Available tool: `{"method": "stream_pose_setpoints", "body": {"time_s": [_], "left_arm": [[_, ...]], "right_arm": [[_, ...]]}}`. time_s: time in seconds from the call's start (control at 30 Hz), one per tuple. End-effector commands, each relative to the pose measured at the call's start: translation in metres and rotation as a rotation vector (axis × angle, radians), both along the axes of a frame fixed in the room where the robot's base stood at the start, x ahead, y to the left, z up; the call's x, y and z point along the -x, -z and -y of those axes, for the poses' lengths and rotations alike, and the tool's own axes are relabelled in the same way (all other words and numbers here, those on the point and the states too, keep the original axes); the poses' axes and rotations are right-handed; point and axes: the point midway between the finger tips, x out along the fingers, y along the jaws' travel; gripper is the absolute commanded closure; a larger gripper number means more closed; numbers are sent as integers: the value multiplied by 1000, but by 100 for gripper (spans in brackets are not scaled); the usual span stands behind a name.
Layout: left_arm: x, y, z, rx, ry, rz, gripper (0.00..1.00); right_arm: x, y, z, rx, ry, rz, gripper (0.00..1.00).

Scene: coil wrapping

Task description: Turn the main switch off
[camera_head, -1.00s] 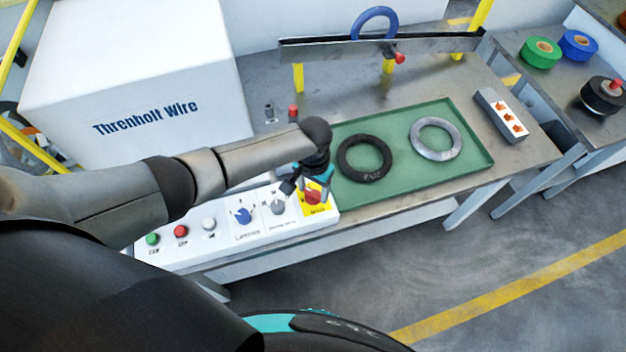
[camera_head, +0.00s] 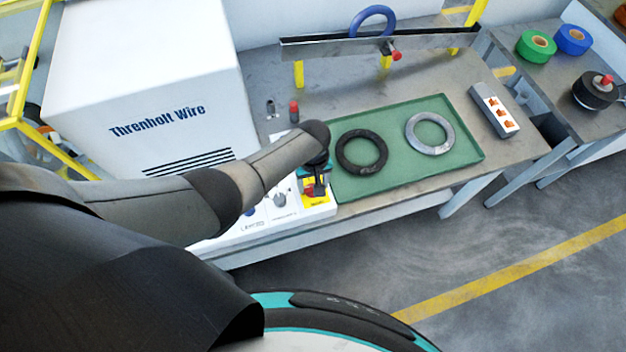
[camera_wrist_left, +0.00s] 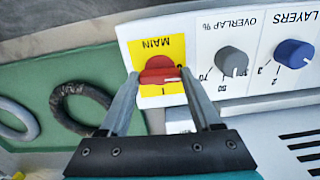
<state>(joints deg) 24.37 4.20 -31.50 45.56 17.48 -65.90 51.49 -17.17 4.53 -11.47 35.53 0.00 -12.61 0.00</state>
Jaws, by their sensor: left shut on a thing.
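The main switch is a red rotary knob (camera_wrist_left: 159,71) on a yellow plate (camera_wrist_left: 172,46) marked MAIN, at the end of the white control panel (camera_wrist_left: 200,38). My left gripper (camera_wrist_left: 160,76) has its two fingers on either side of the red knob and is shut on it. In the head view, the left gripper (camera_head: 315,186) is over the yellow plate (camera_head: 317,202) at the panel's right end and hides part of the knob. My right gripper is not in view.
A grey overlap knob (camera_wrist_left: 231,62) and a blue layers knob (camera_wrist_left: 293,54) sit beside the switch. A green tray (camera_head: 400,178) with a black coil (camera_head: 346,152) and a grey coil (camera_head: 412,139) lies to the right. A white machine housing (camera_head: 150,70) stands behind.

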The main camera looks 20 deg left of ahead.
Motion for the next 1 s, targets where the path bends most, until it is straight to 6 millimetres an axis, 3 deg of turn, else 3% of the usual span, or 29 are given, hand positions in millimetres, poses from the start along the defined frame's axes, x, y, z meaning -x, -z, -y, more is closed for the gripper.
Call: {"method": "stream_pose_setpoints", "body": {"time_s": [0.7, 0.73, 1.0], "left_arm": [[-3, -1, -1, -2, -73, 6, 91], [-3, -1, -1, -2, -73, 6, 32], [-2, -1, -1, -1, -70, 4, 5]], "right_arm": [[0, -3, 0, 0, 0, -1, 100], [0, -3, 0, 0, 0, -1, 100], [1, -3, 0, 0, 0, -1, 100]]}}
